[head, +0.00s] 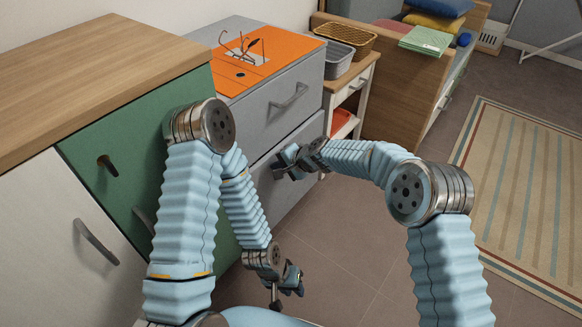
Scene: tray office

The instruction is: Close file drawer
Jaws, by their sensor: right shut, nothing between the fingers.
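The grey file cabinet (313,72) stands left of centre, with an upper drawer front (262,118) that carries a bar handle (289,96). A lower drawer front (296,143) is below it, partly hidden by my arms. I cannot tell whether either drawer stands slightly out. My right gripper (282,166) is shut and empty, in front of the lower drawer front. Whether it touches the front is unclear. My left gripper (284,291) hangs low over the floor, apart from the cabinet. Its finger opening is not clear.
An orange board (226,74) with glasses lies on the cabinet. A green cabinet (119,134) with a wooden top (90,75) stands left. A small shelf unit (345,112) with a grey basket (341,62) stands behind right. The floor (345,245) between my arms is free.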

